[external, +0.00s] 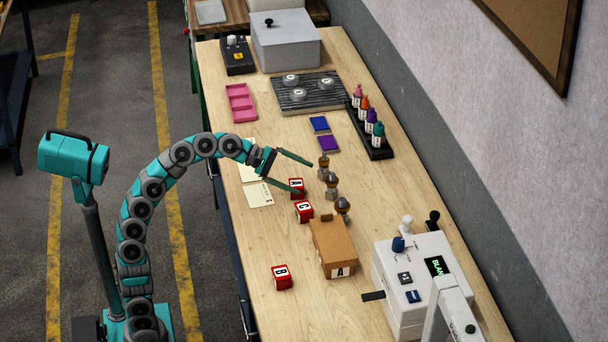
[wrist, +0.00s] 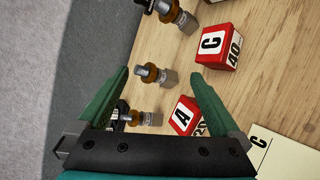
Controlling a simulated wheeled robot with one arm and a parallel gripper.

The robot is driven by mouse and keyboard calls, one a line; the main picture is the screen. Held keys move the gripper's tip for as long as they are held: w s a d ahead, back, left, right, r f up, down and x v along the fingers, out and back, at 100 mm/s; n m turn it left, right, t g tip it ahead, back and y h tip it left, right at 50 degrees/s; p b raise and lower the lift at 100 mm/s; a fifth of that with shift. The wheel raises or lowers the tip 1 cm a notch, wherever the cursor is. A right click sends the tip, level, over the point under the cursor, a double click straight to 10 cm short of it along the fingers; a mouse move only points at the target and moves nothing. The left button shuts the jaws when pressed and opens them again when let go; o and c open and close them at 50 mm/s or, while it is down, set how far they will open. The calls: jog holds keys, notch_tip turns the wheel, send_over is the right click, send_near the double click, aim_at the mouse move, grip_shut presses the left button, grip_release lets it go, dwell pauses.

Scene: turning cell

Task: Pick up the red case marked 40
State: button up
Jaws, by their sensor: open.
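The red case marked 40 (wrist: 220,46) has a white C label on another face and sits at the upper right of the wrist view. In the external view this C case (external: 304,211) stands on the bench, just nearer the camera than the red A case (external: 296,187). The A case (wrist: 186,116) shows partly behind the right finger in the wrist view; its number is partly hidden. My gripper (external: 305,178) is open and empty. In the wrist view, the 40 case lies beyond and right of my fingertips (wrist: 160,76), not between them.
Several brown-and-metal pieces (external: 331,187) stand in a row right of the cases; one (wrist: 150,74) shows between my fingers in the wrist view. A brown box (external: 334,250) is close to the C case. A red B case (external: 281,277) stands apart, with clear bench around it.

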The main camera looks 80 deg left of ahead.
jog(key=s+r+m+t+y+b, duration=0.1)
jog(key=s+r+m+y, duration=0.1)
jog(key=s, duration=0.1)
jog(key=m+y+b, duration=0.3)
jog(key=m+y, duration=0.1)
jog(key=m, duration=1)
send_near(299, 209)
jog(key=x, duration=0.4)
jog(key=shift+s+a, duration=0.1)
jog(key=shift+s+d+f+m, duration=0.1)
jog(key=shift+d+f+m, duration=0.2)
jog(key=shift+m, duration=0.3)
jog(key=shift+r+b+x, duration=0.15)
jog(key=shift+b+x, duration=0.15)
jog(key=shift+x, duration=1.65)
jog(key=shift+r+b+x, duration=0.15)
jog(key=shift+b+x, duration=0.15)
jog(key=shift+x, duration=1.6)
jog(key=shift+a, duration=0.1)
jog(key=shift+c, duration=0.2)
jog(key=c, duration=1.5)
